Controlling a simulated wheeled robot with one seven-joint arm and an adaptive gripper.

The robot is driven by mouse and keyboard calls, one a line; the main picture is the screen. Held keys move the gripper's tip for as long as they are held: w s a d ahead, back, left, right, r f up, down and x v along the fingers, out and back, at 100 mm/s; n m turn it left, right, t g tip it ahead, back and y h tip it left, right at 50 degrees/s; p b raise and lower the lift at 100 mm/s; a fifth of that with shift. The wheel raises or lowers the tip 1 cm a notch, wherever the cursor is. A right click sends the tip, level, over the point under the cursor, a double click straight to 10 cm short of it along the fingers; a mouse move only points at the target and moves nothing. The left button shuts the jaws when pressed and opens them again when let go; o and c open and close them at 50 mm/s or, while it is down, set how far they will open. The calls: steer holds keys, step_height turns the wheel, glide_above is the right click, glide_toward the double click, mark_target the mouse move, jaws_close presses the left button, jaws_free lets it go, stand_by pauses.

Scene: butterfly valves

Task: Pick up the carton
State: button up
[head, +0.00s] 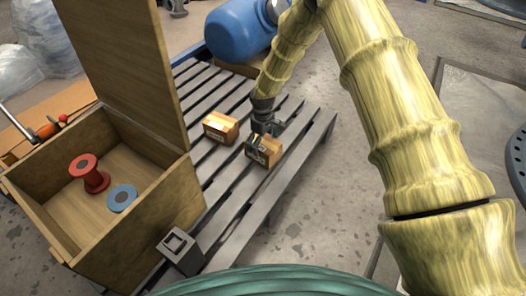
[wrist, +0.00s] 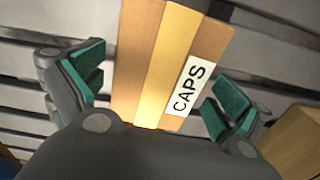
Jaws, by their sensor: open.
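A brown carton (head: 265,154) with a paler tape band sits on the slatted grey bench (head: 236,195). In the wrist view the carton (wrist: 170,60) stands between my two open fingers and carries a white label reading CAPS. My gripper (head: 264,134) is at this carton in the head view, partly covering it; the wrist view shows its teal-padded fingers (wrist: 158,92) spread to either side, with a gap visible at each side. A second carton (head: 220,128) sits to the left on the bench; a corner of a carton (wrist: 295,142) also shows at the wrist view's lower right.
An open wooden box (head: 165,205) with a raised lid stands at the left, holding a red spool (head: 89,174) and a blue ring-shaped item (head: 122,198). A grey block (head: 180,250) with a square opening is near the front. A blue rounded machine (head: 238,32) lies behind.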

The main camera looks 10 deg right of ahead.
step_height(320, 180, down, 4)
steer(key=shift+f+b, duration=0.15)
steer(key=shift+b, duration=1.05)
steer(key=c, duration=1.3)
steer(key=shift+c, duration=0.3)
